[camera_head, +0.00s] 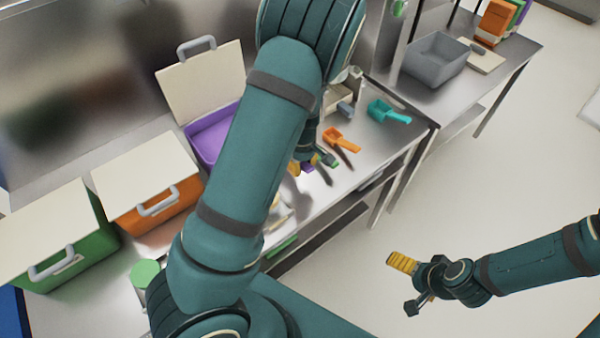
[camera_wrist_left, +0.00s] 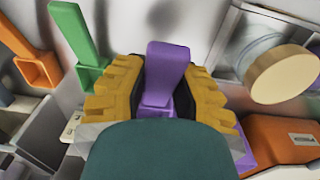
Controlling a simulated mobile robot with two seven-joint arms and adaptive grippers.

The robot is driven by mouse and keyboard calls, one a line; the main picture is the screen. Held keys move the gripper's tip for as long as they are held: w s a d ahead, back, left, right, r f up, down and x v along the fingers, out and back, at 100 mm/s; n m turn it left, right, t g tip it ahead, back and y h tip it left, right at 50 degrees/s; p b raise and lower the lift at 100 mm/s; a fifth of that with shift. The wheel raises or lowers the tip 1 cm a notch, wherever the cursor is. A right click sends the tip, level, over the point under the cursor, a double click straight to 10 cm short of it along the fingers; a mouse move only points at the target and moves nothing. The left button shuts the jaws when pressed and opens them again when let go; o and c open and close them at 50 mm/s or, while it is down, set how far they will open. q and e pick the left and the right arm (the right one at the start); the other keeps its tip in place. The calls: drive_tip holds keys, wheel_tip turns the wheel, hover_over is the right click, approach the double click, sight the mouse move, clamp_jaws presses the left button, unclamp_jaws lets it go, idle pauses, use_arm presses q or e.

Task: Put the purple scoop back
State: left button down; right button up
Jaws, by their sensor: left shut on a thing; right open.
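My left gripper (camera_head: 301,166) is low over the steel counter, partly hidden behind my own arm. In the left wrist view its yellow fingers (camera_wrist_left: 160,92) are shut on the purple scoop (camera_wrist_left: 166,65), with the handle standing up between them. A little of the scoop's purple also shows in the head view (camera_head: 308,168). The purple bin (camera_head: 203,138) stands at the back of the counter with its pale lid (camera_head: 200,82) raised; my arm hides part of it. My right gripper (camera_head: 406,284) is open and empty over the floor, away from the counter.
A closed orange bin (camera_head: 168,212) and closed green bin (camera_head: 77,262) stand left of the purple bin. An orange scoop (camera_head: 341,139), a teal scoop (camera_head: 389,112) and a green scoop (camera_wrist_left: 85,48) lie nearby. A grey tray (camera_head: 436,62) sits on the far table.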

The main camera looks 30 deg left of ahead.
sight(302, 183)
use_arm(q)
wheel_tip(302, 183, down, 2)
drive_tip(key=shift+w+f, duration=0.1)
drive_tip(key=shift+w, duration=0.05)
drive_tip(key=shift+f+b, duration=0.4)
drive_tip(key=shift+f, duration=1.45)
drive_tip(key=shift+r, duration=0.1)
drive_tip(key=c, duration=1.2)
unclamp_jaws()
drive_tip(key=o, duration=0.3)
drive_tip(key=shift+o, duration=0.2)
